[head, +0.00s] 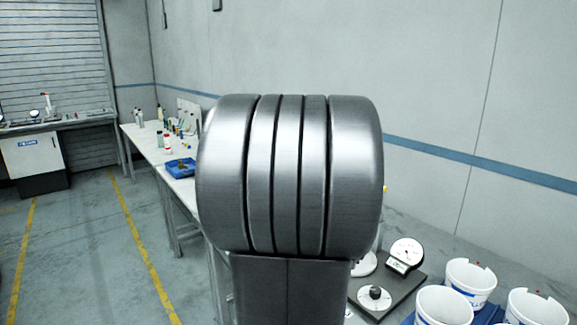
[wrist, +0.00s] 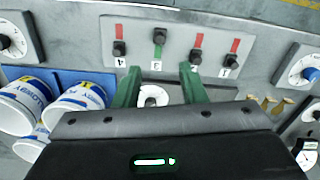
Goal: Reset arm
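My gripper (wrist: 159,76) shows in the wrist view with its two green fingers spread apart. No object is between the fingertips, and the gripper is open. Beyond them is a light grey panel (wrist: 137,42) with several black knobs, red and green strips and number labels. A white round dial (wrist: 152,96) shows below the panel, between the fingers in the picture. In the head view my grey arm link fills the middle and hides what is behind it; my gripper does not show there.
White buckets (wrist: 82,95) stand at left in the wrist view, and white buckets (head: 470,280) are at lower right in the head view. A gauge (head: 405,254) stands near them. A white table (head: 150,150) holds bottles and a blue tray (head: 180,168). Floor at left is clear.

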